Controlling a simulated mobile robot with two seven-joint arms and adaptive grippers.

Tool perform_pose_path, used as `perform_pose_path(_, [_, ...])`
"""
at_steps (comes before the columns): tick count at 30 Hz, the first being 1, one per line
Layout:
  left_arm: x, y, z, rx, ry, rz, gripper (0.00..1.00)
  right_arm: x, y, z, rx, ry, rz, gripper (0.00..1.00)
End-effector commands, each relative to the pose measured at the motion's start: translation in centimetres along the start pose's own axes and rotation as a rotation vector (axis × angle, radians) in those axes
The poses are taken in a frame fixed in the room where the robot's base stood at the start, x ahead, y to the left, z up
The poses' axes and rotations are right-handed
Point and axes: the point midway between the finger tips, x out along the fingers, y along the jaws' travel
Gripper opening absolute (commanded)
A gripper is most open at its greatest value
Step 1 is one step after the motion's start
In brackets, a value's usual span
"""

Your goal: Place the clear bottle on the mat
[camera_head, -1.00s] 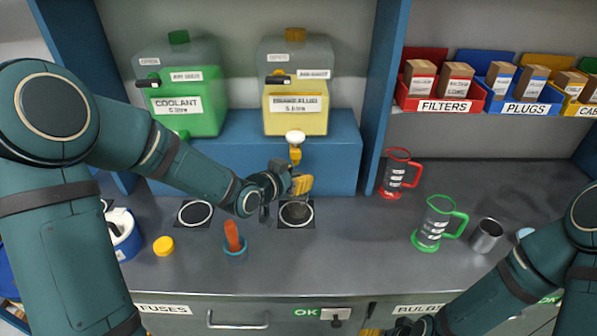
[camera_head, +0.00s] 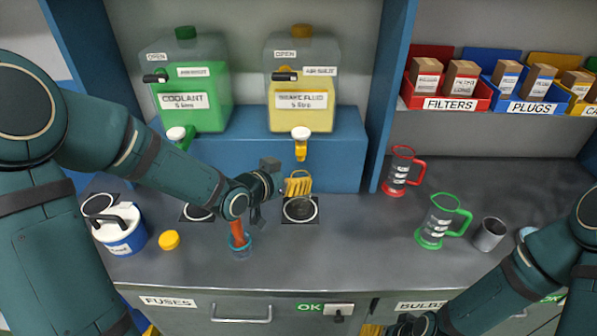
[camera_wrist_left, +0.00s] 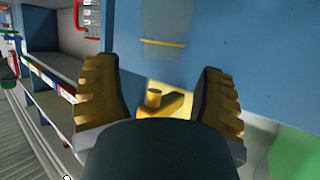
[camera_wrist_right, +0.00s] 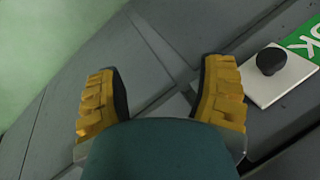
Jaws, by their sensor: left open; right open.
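I cannot pick out a clear bottle with certainty. A small clear cup with a bluish rim (camera_head: 241,254), holding an orange handle, stands on the counter below my left wrist. A dark square mat with a pale ring (camera_head: 300,220) lies under the yellow-tapped tank. A similar mat (camera_head: 190,213) is partly hidden by my left arm. My left gripper (camera_head: 298,185) is open above the first mat's back edge, below the yellow tap (camera_head: 300,152). That tap also appears between its fingers in the left wrist view (camera_wrist_left: 155,100). My right gripper (camera_wrist_right: 160,100) is open and empty near the drawer fronts.
The coolant tank (camera_head: 195,118) and brake fluid tank (camera_head: 312,118) stand on a blue ledge (camera_head: 225,155). A red jug (camera_head: 398,170), green jug (camera_head: 437,220) and metal cup (camera_head: 489,234) are right. A white-blue bucket (camera_head: 128,240) and yellow cap (camera_head: 169,240) are left.

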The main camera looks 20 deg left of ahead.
Motion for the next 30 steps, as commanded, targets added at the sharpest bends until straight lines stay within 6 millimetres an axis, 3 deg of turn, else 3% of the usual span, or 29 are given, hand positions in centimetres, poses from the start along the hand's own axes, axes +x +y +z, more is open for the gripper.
perform_pose_path(6, [-4.7, -0.1, -0.2, 0.000, 0.000, -0.004, 0.70, -0.7, -0.3, -0.3, 0.002, 0.006, 0.001, 0.70])
perform_pose_path(12, [-7.2, 0.0, -0.1, 0.001, 0.000, -0.001, 0.70, -1.1, -0.4, -0.5, 0.003, 0.011, 0.001, 0.70])
perform_pose_path(30, [-7.9, 0.0, 0.0, 0.000, 0.000, 0.000, 0.70, -1.2, -0.5, -0.6, 0.003, 0.013, 0.001, 0.70])
